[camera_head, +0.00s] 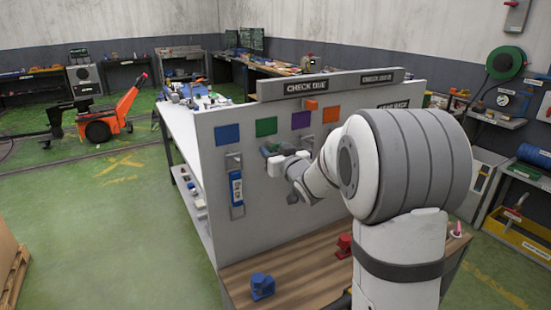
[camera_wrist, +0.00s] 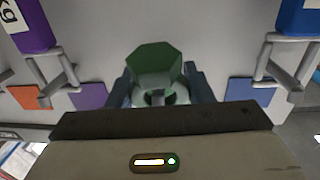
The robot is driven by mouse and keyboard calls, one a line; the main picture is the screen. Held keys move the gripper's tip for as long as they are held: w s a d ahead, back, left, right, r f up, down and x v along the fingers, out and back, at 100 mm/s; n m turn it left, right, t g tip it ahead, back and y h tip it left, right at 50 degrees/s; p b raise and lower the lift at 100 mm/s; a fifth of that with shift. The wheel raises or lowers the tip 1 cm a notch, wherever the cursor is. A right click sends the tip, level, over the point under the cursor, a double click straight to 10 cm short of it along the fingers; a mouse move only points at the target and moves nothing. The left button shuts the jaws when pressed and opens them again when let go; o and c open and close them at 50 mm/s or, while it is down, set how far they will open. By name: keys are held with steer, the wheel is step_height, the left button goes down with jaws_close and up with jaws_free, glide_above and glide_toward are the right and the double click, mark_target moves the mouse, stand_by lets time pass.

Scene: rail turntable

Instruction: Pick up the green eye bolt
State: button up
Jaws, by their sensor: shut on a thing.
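The green eye bolt (camera_wrist: 152,58) shows in the wrist view as a green six-sided body with a paler rounded part below it. My gripper (camera_wrist: 158,88) has its two blue-grey fingers on either side of it, shut on it. In the head view my gripper (camera_head: 272,152) is at the upright grey panel, under the green square (camera_head: 266,127). There my own wrist and arm hide most of the eye bolt. I cannot tell whether it still touches the panel.
The panel (camera_head: 225,240) has blue, purple and orange squares too. A blue labelled piece (camera_head: 237,188) hangs left of my gripper; a purple one (camera_wrist: 27,20) shows in the wrist view. Metal brackets flank my gripper. Blue (camera_head: 262,286) and red (camera_head: 345,245) items stand on the wooden bench.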

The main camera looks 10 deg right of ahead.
steer(key=shift+c, duration=1.4)
steer(key=shift+r+b, duration=0.15)
steer(key=shift+b, duration=0.15)
steer(key=shift+s+d+r, duration=0.1)
steer(key=shift+s, duration=0.15)
steer(key=b+v, duration=0.2)
steer(key=v, duration=1.5)
steer(key=shift+s+b, duration=0.25)
steer(key=shift+b, duration=0.1)
